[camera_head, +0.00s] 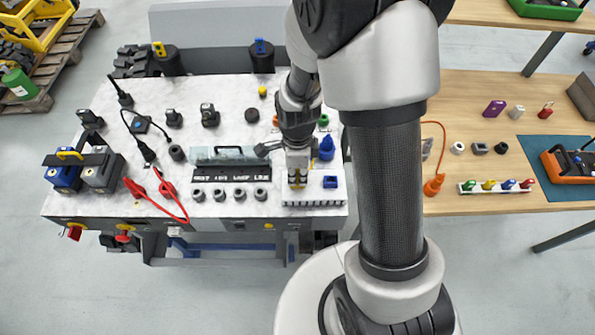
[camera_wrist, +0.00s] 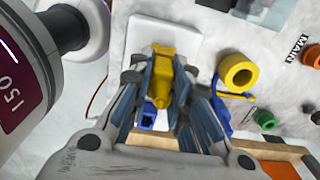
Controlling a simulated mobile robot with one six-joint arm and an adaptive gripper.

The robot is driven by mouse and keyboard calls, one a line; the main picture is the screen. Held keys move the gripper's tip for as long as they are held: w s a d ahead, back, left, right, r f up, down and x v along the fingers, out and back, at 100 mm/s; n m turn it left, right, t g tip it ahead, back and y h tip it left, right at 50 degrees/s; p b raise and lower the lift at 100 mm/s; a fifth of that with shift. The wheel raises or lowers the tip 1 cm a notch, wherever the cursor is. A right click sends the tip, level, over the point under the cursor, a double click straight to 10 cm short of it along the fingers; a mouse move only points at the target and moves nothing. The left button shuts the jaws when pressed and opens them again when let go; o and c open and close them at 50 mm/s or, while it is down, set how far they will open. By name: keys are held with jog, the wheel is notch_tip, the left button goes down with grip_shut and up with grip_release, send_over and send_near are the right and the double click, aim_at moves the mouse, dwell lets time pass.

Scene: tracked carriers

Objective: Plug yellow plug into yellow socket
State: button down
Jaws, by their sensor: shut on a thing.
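My gripper (camera_wrist: 160,88) is shut on the yellow plug (camera_wrist: 161,66), with blue-grey fingers on both sides of it. In the head view, my gripper (camera_head: 297,180) points down over the white socket plate (camera_head: 315,199), and a bit of yellow shows between the fingertips. The plate also shows behind the plug in the wrist view (camera_wrist: 188,32). A blue socket (camera_head: 330,182) sits on the plate to the right of my gripper. I cannot make out the yellow socket apart from the plug, nor tell whether the plug is seated.
A blue plug (camera_head: 327,148) stands close behind the plate. Several grey rings (camera_head: 240,194) line the bench front. A red cable (camera_head: 170,195) lies at left.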

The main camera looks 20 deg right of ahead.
jog(key=c, duration=1.4)
grip_release()
notch_tip(320, 180, up, 12)
jog(key=shift+r, duration=0.1)
jog(key=s+r+n+t, duration=0.1)
jog(key=s+r+n, duration=0.3)
jog(key=n, duration=0.3)
jog(key=s+r+n+t, duration=0.2)
jog(key=s+r+n, duration=0.3)
jog(key=s+n, duration=0.1)
jog(key=s+r+n+t, duration=0.1)
jog(key=s+r+n, duration=0.4)
jog(key=n, duration=0.3)
jog(key=shift+r+n+t, duration=0.15)
jog(key=shift+n+t, duration=0.15)
